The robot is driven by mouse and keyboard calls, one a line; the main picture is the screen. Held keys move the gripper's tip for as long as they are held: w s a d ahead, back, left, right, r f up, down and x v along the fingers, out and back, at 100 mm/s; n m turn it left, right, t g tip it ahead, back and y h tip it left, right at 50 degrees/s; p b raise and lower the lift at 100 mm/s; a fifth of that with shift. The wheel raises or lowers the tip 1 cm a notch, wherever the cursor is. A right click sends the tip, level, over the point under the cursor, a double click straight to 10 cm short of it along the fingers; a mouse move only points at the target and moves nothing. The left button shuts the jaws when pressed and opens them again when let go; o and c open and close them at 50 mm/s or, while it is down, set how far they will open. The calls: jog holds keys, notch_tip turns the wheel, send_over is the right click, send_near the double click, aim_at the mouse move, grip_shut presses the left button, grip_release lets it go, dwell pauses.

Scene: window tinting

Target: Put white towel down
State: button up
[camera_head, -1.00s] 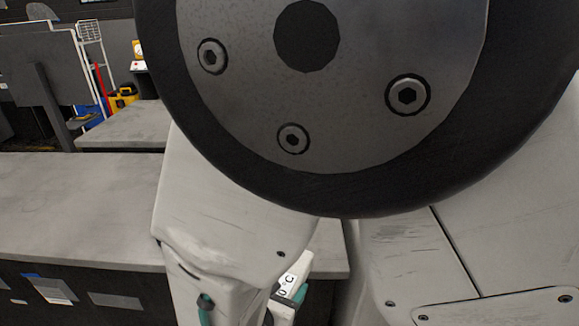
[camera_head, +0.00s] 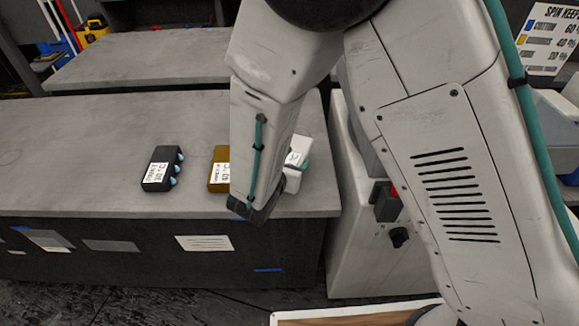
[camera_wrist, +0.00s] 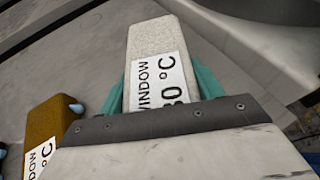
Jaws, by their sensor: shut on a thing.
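The white towel is a pale block with a "WINDOW" and "°C" label; it shows in the wrist view (camera_wrist: 153,42) and partly in the head view (camera_head: 299,150), at the right end of the grey table (camera_head: 90,150). My gripper (camera_wrist: 160,78) is shut on it, with teal fingers on both sides. In the head view my arm hides much of the gripper and part of the towel. I cannot tell whether the towel touches the tabletop.
A brown labelled block (camera_head: 217,172) stands just left of the white towel; it also shows in the wrist view (camera_wrist: 52,122). A black labelled block (camera_head: 161,171) stands further left. The table's left part is clear. A pale cabinet with a red switch (camera_head: 394,199) stands to the right.

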jog(key=shift+f, duration=1.75)
jog(key=shift+f, duration=0.1)
jog(key=o, duration=1.1)
jog(key=shift+c, duration=0.2)
